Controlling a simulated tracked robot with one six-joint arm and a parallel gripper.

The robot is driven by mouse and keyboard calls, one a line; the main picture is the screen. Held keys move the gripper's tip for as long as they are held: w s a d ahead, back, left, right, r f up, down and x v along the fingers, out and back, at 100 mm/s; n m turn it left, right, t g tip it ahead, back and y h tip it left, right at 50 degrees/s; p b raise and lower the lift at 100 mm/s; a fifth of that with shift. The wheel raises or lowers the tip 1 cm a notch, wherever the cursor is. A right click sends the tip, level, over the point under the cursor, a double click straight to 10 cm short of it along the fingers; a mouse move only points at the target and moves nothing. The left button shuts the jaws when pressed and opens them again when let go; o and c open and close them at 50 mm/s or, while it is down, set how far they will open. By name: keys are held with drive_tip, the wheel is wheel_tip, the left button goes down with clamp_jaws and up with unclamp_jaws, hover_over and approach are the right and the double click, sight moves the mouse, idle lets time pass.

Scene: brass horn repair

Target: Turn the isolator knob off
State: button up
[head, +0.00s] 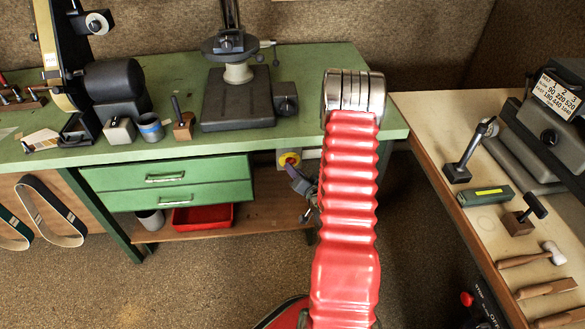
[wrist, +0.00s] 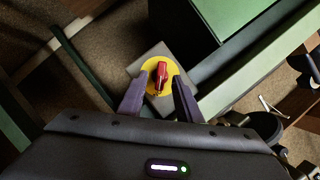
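The isolator knob (wrist: 161,76) is a red handle on a yellow disc, set on a grey box (wrist: 150,58). It also shows in the head view as a small red knob (head: 290,159) under the front edge of the green bench, right of the drawers. My gripper (wrist: 159,82) is open, with one purple-grey finger on each side of the knob's lower part. I cannot tell whether the fingers touch it. In the head view my gripper (head: 298,179) is just below the knob, partly hidden by my red arm.
The green bench (head: 200,147) holds machines and small tools, with two drawers (head: 165,178) left of the knob. A red tray (head: 203,217) sits on the shelf below. A pale workbench (head: 420,115) with tools stands at right. The floor in front is mostly clear.

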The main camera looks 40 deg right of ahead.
drive_tip(key=shift+x, duration=1.55)
drive_tip(key=shift+c, duration=0.7)
drive_tip(key=c, duration=0.6)
drive_tip(key=shift+d, duration=0.1)
